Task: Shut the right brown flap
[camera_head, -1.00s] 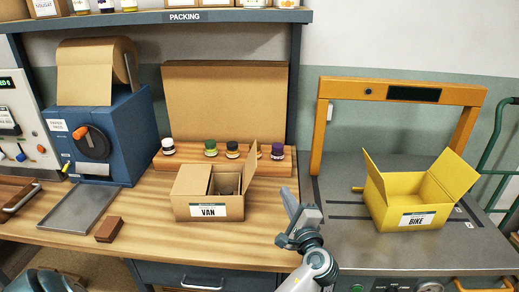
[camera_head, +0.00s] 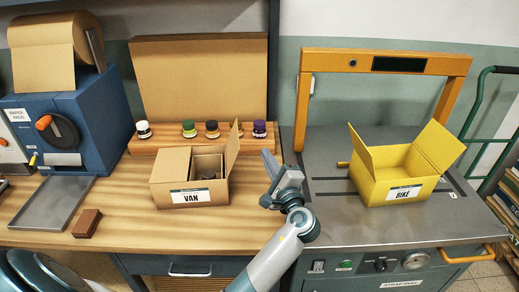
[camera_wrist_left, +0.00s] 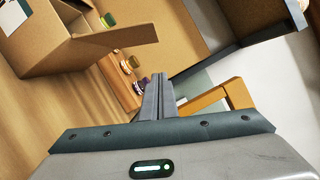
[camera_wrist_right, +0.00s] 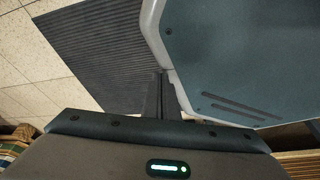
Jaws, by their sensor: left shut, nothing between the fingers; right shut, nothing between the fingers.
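The brown box (camera_head: 190,190), labelled VAN, stands on the wooden bench. Its right brown flap (camera_head: 233,150) stands up, open. Its left flap (camera_head: 171,165) appears folded over the left part of the top. A dark-lidded jar (camera_head: 209,173) shows inside the box. My left gripper (camera_head: 267,158) is shut and empty, to the right of the right flap and apart from it. In the left wrist view the flap (camera_wrist_left: 112,42) reaches toward the shut fingers (camera_wrist_left: 158,92). My right gripper (camera_wrist_right: 162,92) is shut and empty, away from the box; the head view does not show it.
Several jars stand on a wooden rack (camera_head: 165,142) behind the box. A small brown block (camera_head: 87,223) and a metal tray (camera_head: 48,212) lie left.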

